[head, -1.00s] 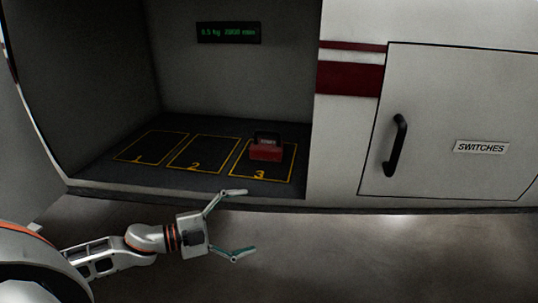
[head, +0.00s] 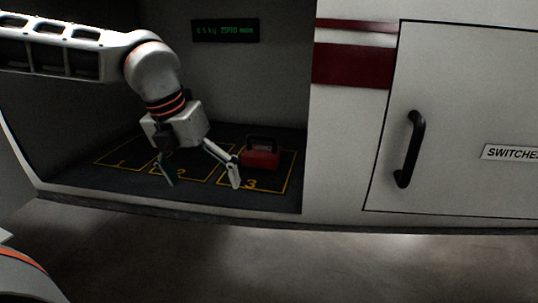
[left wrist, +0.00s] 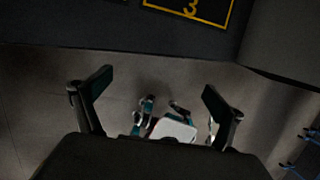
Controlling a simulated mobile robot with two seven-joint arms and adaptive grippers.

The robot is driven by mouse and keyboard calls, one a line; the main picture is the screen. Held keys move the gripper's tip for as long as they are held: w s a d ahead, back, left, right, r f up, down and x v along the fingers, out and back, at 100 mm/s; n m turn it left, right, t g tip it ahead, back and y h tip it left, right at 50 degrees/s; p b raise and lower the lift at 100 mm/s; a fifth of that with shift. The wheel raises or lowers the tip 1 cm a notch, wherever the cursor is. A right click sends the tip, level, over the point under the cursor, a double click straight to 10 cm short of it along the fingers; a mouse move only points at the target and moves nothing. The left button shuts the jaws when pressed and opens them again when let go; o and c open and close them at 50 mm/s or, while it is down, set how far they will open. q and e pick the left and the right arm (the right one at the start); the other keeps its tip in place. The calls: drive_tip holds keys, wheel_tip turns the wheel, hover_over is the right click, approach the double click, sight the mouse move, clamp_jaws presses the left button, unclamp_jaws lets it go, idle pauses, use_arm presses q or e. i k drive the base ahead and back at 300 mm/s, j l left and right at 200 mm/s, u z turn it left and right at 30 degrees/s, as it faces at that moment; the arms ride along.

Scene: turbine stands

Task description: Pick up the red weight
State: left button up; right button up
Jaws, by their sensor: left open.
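The red weight (head: 260,158) with a dark handle on top stands upright in yellow-outlined slot 3 (head: 287,180) inside the open bay. My left gripper (head: 202,184) points down, open and empty, in front of the bay floor to the left of the weight and apart from it. In the left wrist view the open fingers (left wrist: 158,84) have nothing between them up close. Part of slot 3 (left wrist: 190,8) shows at the top there, but the weight is out of that view. A gripper with teal fingers, likely my right one (left wrist: 162,112), shows small and dark below.
Slots 1 (head: 120,155) and 2 hold no weight. A lit display (head: 225,31) hangs on the back wall. A closed door (head: 460,120) with a black handle (head: 410,150) stands to the right. The bay's front edge (head: 160,214) lies above open floor.

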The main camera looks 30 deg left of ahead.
sight(261, 156)
drive_tip(key=i, duration=0.85)
